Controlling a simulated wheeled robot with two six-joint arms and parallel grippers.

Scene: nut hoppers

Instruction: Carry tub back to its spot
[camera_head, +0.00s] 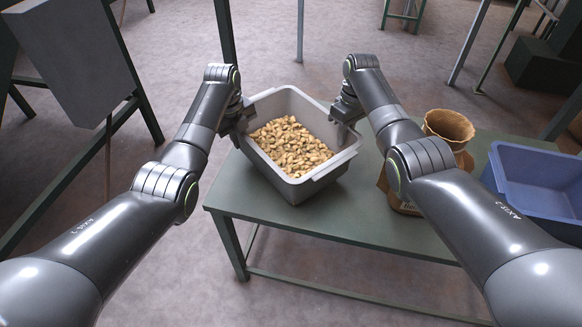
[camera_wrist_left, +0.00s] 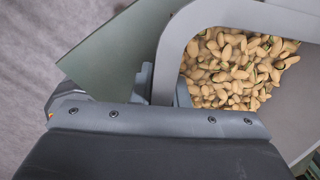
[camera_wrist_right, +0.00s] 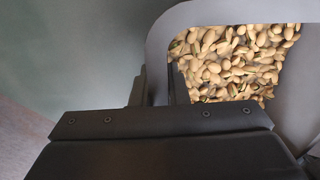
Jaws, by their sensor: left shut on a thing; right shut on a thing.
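A grey tub (camera_head: 298,187) with a layer of pistachio-like nuts (camera_head: 290,146) in it is at the left part of a green table. My left gripper (camera_head: 244,117) is shut on the tub's left rim, and my right gripper (camera_head: 340,112) is shut on its right rim. The left wrist view shows the tub's rim (camera_wrist_left: 183,30) and nuts beyond the jaws. The right wrist view shows the rim (camera_wrist_right: 165,25) and nuts as well. The tub looks about level. I cannot tell whether its base touches the table or hangs just above it.
The green table (camera_head: 350,215) has bare room right of the tub. A brown paper sack (camera_head: 449,127) stands on it, partly behind my right arm. A blue bin (camera_head: 540,180) is at the far right. A grey hopper (camera_head: 75,60) on a dark green frame stands at the left.

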